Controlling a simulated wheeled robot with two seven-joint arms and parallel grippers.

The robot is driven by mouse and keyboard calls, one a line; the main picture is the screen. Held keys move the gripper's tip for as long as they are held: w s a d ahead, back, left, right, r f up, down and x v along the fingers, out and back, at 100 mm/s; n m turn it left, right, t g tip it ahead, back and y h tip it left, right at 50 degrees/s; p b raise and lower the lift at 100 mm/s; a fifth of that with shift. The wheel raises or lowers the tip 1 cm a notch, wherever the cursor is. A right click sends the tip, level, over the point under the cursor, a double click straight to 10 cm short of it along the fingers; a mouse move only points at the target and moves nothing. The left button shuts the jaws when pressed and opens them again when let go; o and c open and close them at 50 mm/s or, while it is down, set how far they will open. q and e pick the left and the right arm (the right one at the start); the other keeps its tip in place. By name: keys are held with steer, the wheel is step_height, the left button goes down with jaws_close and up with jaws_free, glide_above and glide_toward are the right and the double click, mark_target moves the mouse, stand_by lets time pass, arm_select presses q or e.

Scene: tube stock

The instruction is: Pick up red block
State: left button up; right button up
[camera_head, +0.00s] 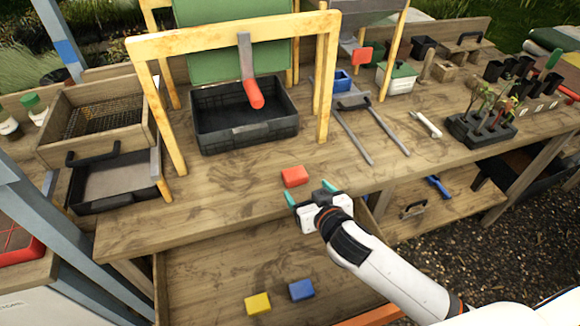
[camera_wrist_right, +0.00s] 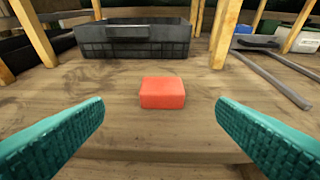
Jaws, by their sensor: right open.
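The red block (camera_head: 294,177) lies on the wooden bench top near its front edge. In the right wrist view the red block (camera_wrist_right: 163,92) sits centred ahead, between and beyond the two teal fingers. My right gripper (camera_head: 311,193) is open and empty, just in front of the block at the bench's front edge. Its fingers (camera_wrist_right: 160,125) are spread wider than the block and do not touch it. My left gripper does not show in the head view.
A black crate (camera_head: 245,129) stands behind the block under a yellow wooden frame (camera_head: 145,105). Two grey rails (camera_head: 355,137) lie to the right. A yellow block (camera_head: 258,303) and a blue block (camera_head: 301,290) lie on the lower shelf. The bench around the red block is clear.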

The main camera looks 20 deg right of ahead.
mark_target(297, 178)
steer(key=x, duration=0.4)
steer(key=shift+w+p, duration=0.2)
steer(key=shift+p, duration=0.2)
steer(key=shift+w+f, duration=0.2)
steer(key=shift+w, duration=0.15)
steer(key=shift+w+f, duration=0.2)
steer(key=shift+w, duration=0.2)
steer(key=shift+p+x, duration=0.6)
steer(key=shift+x, duration=1.7)
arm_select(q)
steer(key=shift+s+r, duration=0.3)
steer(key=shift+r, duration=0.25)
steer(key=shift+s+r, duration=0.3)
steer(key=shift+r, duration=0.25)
arm_select(e)
steer(key=shift+d+f, duration=0.1)
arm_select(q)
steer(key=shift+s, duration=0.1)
arm_select(e)
steer(key=shift+s, duration=0.1)
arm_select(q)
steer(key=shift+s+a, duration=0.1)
arm_select(e)
steer(key=c, duration=1.1)
